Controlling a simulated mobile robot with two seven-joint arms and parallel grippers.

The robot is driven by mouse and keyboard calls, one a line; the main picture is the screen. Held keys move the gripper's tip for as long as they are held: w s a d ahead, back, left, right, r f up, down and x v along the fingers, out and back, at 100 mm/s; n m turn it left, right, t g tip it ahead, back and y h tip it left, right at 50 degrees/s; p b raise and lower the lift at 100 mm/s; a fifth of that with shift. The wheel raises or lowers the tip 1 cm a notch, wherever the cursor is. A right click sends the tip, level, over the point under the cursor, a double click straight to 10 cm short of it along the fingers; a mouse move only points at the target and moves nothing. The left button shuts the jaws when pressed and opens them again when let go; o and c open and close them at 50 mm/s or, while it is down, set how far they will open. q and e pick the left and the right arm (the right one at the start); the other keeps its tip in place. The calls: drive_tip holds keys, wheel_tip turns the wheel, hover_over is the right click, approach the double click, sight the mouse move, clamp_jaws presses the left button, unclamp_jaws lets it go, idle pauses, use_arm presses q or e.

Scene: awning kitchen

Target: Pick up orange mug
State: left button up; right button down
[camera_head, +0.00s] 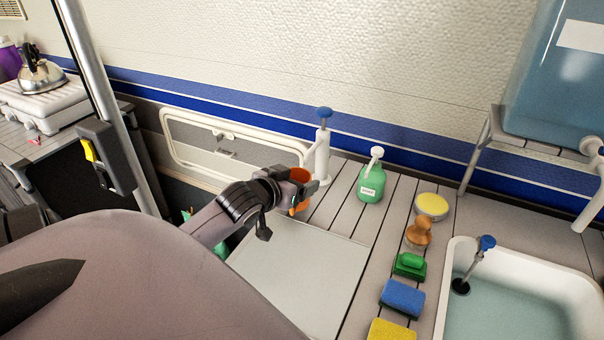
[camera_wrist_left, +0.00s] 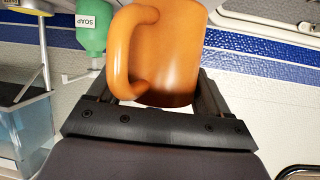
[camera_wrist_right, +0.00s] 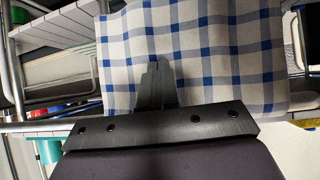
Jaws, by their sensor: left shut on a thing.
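The orange mug (camera_head: 300,175) is between the fingers of my left gripper (camera_head: 303,189), close to the white pump with the blue top. In the left wrist view the mug (camera_wrist_left: 170,50) fills the space between the fingers, with its handle toward the left. The left gripper is shut on it. The gripper hides part of the mug in the head view, and I cannot tell whether it touches the counter. My right gripper (camera_wrist_right: 156,85) shows in the right wrist view with its fingers together and empty, in front of a blue and white checked cloth (camera_wrist_right: 215,45).
The pump (camera_head: 322,155) and a green soap bottle (camera_head: 371,182) stand behind and right of the mug. A pale board (camera_head: 295,275) lies clear in front. Sponges and a brush (camera_head: 418,233) line the counter beside the sink (camera_head: 530,300). A metal pole (camera_head: 115,110) rises at left.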

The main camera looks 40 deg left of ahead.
use_arm(q)
drive_tip(key=s+d+b, duration=0.1)
drive_tip(key=s+d, duration=0.2)
drive_tip(key=s, duration=1)
use_arm(e)
drive_tip(key=shift+f, duration=0.6)
use_arm(q)
drive_tip(key=shift+s, duration=0.15)
idle(1.4)
